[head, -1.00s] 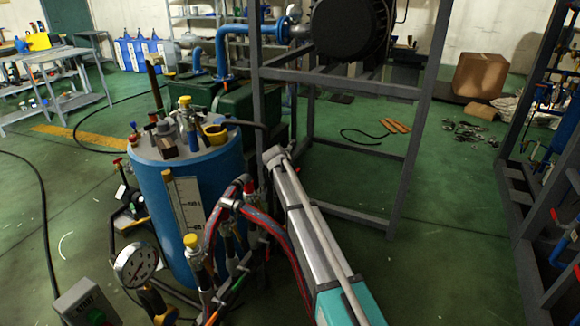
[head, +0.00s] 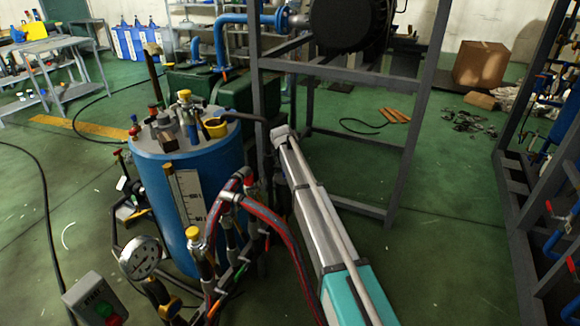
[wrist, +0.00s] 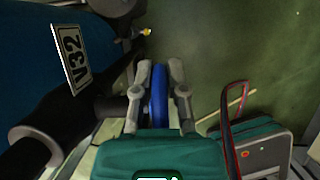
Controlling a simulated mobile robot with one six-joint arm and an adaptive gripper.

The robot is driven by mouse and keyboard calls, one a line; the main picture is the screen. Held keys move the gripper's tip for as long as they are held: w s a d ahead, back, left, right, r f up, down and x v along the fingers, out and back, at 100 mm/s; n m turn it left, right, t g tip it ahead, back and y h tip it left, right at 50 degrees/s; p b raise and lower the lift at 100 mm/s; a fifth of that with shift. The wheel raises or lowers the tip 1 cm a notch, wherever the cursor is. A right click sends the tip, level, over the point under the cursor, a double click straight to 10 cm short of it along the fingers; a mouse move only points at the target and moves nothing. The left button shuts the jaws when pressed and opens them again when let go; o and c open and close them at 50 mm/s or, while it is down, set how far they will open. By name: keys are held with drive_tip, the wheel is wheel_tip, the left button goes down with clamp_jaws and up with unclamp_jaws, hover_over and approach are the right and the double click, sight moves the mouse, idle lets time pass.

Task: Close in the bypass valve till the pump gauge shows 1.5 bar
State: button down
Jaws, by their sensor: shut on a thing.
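In the wrist view, my gripper (wrist: 160,68) is shut on a blue handwheel (wrist: 158,98), seen edge-on between the two fingers. A plate reading V32 (wrist: 70,54) is fixed beside dark pipework to the left of it. The frames do not name this valve as the bypass valve. In the head view, a round white-faced gauge (head: 140,257) stands in front of the blue tank (head: 178,215) at the lower left. Its reading is too small to make out, and I cannot tell whether it is the pump gauge. My gripper and the wheel are hidden in the head view.
A grey steel frame (head: 405,165) carrying a dark round machine (head: 340,30) stands behind my arm. Red and dark hoses (head: 275,220) hang between the tank and my arm. A START button box (head: 95,300) is at the lower left.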

drive_tip(key=c, duration=0.7)
unclamp_jaws()
drive_tip(key=shift+s+t+b, duration=0.1)
drive_tip(key=shift+t+b, duration=0.2)
drive_tip(key=shift+b, duration=0.05)
